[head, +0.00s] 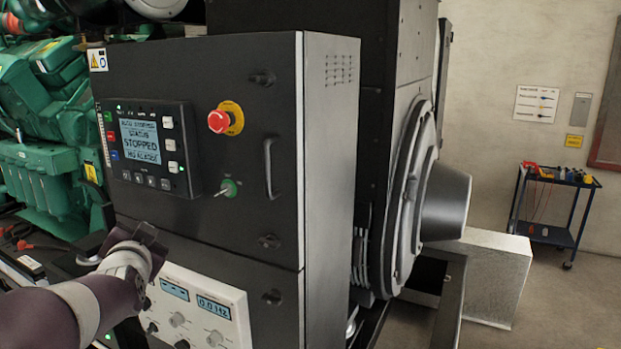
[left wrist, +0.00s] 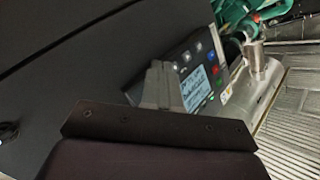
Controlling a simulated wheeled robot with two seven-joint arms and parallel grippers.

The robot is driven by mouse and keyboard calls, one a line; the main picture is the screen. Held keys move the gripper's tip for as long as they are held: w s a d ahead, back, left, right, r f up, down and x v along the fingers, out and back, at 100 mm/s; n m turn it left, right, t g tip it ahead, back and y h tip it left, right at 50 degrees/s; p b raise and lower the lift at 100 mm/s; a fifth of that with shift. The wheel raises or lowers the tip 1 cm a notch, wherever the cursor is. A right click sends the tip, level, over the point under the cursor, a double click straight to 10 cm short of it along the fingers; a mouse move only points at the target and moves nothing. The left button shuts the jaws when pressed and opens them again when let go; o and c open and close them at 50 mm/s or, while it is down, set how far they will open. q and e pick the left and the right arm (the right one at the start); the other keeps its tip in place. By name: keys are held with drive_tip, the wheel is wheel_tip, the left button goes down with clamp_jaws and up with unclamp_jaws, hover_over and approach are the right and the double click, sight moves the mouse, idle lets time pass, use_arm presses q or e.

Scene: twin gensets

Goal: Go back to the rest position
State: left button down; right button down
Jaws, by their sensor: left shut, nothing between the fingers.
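My left arm comes in from the lower left in the head view. My left gripper (head: 147,236) is in front of the lower left part of the black control cabinet (head: 325,200), below the controller panel (head: 150,147). The panel's screen reads STOPPED. In the left wrist view the gripper's grey fingers (left wrist: 162,85) are together and empty, and the controller screen (left wrist: 196,88) shows just beyond them. Whether the fingers touch anything is not clear. My right gripper is in neither view.
A white instrument panel (head: 196,308) is below. A green engine (head: 50,150) stands left. A blue cart (head: 548,236) stands far right.

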use_arm(q)
drive_tip(key=s+d+f+n+g+h, duration=0.2)
drive_tip(key=s+d+f+g, duration=0.1)
drive_tip(key=f, duration=0.5)
drive_tip(key=s+d+f+n+g+h, duration=0.1)
drive_tip(key=s+d+f+g, duration=0.2)
drive_tip(key=f, duration=0.6)
drive_tip(key=s+d+f+g+h+b, duration=0.1)
drive_tip(key=s+d+f+g, duration=0.3)
drive_tip(key=s+f, duration=0.3)
drive_tip(key=s+d+f+g+h+b, duration=0.1)
drive_tip(key=s+d+f+g, duration=0.3)
drive_tip(key=s, duration=0.7)
wheel_tip(320, 180, down, 4)
drive_tip(key=shift+s+d+r, duration=0.1)
drive_tip(key=shift+s+d, duration=0.25)
drive_tip(key=shift+d, duration=0.75)
